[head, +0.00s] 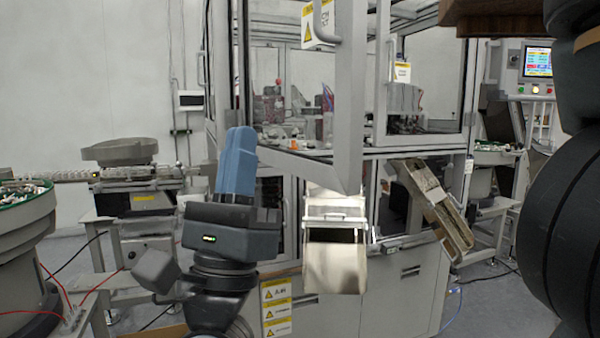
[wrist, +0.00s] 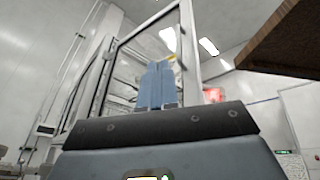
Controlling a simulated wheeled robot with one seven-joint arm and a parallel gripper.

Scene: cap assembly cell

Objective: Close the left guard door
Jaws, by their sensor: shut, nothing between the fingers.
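The left guard door (head: 349,105) is a grey-framed clear panel on the cell's front. It stands swung open towards me, with its free upright post near the picture's middle and its lower rail running back to the left. A handle (head: 322,22) and a yellow warning sign (head: 308,28) are near the top of that post. My gripper (head: 241,132) has blue fingers pointing up, shut and empty. In the head view it is left of the door's free post, in front of the lower rail.
The right guard door (head: 432,80) looks closed. A metal chute (head: 335,265) sticks out below the left door's free post. A bowl feeder (head: 30,230) stands at far left, and a slanted conveyor (head: 435,205) at right. A brown slab (wrist: 275,40) hangs at upper right.

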